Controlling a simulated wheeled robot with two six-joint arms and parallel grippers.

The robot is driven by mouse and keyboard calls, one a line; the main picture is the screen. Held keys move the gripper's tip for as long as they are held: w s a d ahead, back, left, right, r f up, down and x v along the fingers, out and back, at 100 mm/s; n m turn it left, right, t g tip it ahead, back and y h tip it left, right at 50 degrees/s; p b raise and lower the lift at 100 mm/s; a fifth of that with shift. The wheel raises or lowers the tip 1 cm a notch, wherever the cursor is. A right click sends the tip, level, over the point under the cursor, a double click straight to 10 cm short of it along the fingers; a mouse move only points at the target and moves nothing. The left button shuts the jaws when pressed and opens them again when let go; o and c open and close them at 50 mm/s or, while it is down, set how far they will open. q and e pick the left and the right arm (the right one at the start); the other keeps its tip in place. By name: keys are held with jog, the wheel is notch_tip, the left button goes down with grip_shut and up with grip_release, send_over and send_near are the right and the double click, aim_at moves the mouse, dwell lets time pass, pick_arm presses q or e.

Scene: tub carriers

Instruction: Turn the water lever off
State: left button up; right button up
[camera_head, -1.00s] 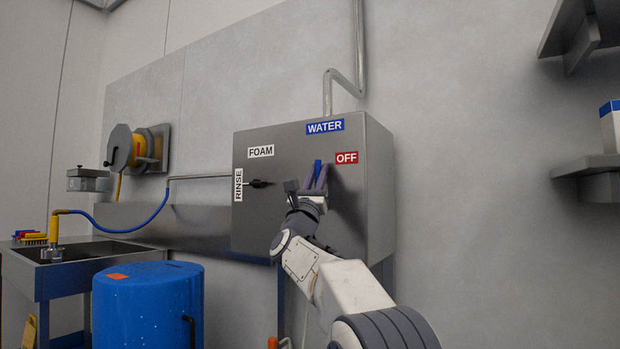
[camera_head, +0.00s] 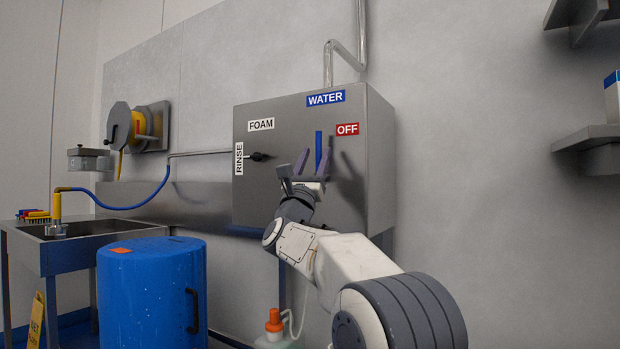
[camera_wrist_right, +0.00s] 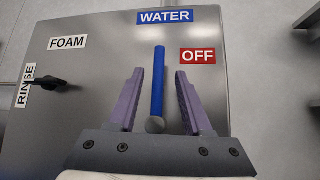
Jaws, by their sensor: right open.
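The blue water lever (camera_head: 318,150) stands upright on the front of the steel box (camera_head: 262,205), pointing up toward the blue WATER label (camera_head: 325,98). The red OFF label (camera_head: 347,129) is to the upper right of the lever. My right gripper (camera_head: 313,164) is open, with one finger on each side of the lever. In the right wrist view the lever (camera_wrist_right: 158,82) is between the two purple fingers (camera_wrist_right: 157,101), with a visible gap on both sides. My left gripper is not in view.
A blue barrel (camera_head: 152,290) and a sink (camera_head: 95,233) stand at lower left. A wall shelf (camera_head: 588,140) is at the right. A bottle with an orange cap (camera_head: 274,321) stands below the box.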

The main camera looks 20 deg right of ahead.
jog(key=b+v, duration=0.1)
jog(key=v, duration=0.5)
dwell(0.3)
